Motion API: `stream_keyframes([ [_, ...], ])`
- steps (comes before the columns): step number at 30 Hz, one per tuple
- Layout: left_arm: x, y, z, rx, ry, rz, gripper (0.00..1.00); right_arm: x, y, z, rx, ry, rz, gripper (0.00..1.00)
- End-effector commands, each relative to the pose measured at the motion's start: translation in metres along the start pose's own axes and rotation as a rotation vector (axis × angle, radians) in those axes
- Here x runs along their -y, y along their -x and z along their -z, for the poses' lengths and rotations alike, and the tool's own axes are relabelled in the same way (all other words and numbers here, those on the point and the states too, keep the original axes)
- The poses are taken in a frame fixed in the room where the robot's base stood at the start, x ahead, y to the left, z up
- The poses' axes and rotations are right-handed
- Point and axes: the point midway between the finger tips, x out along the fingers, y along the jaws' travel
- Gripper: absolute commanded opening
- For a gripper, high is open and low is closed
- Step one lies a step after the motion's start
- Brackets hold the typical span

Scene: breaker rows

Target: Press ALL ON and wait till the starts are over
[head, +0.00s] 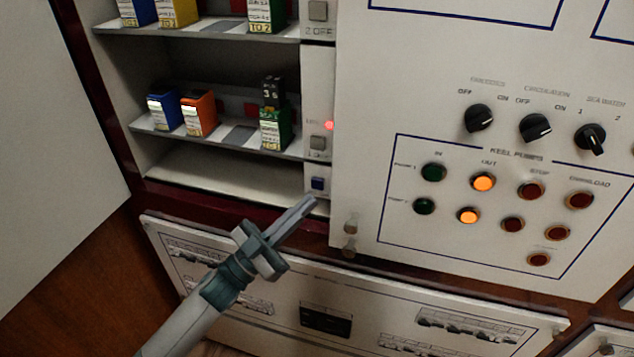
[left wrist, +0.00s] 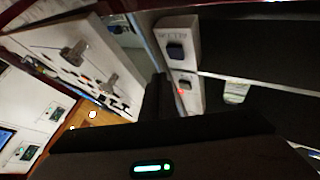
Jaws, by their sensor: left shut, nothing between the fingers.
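A small dark blue push button (head: 318,183) sits at the bottom of the white strip right of the shelves; I cannot read a label on it. My left gripper (head: 311,203) is shut and empty, its tip just below this button in the head view; I cannot tell whether it touches the panel. In the left wrist view the dark shut fingers (left wrist: 159,95) point at the strip, near a square button (left wrist: 176,51). On the lower shelf stand a blue breaker (head: 162,111), an orange breaker (head: 198,114) and a green breaker (head: 275,128). A dark block showing "3 s" tops the green one. My right gripper is out of view.
Grey buttons, one marked 2 OFF (head: 318,11) and another lower (head: 317,143), share the strip with a lit red lamp (head: 329,125). The keel pumps panel (head: 400,235) at right has two lit orange lamps. A white drawer-like panel (head: 300,290) lies below.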

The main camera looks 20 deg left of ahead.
Motion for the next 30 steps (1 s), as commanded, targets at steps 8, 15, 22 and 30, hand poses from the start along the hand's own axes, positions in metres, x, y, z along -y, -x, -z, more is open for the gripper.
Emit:
stream_keyframes([
  [8,-0.011,0.015,0.012,0.000,0.001,-0.001,0.00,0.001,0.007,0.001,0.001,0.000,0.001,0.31],
  [15,-0.013,0.018,0.014,-0.001,-0.001,-0.001,0.00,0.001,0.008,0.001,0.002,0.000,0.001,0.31],
  [22,-0.013,0.018,0.014,-0.001,0.000,0.000,0.00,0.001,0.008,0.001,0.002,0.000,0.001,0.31],
  [30,-0.013,0.018,0.013,-0.001,0.000,0.000,0.00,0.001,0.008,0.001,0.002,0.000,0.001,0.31],
])
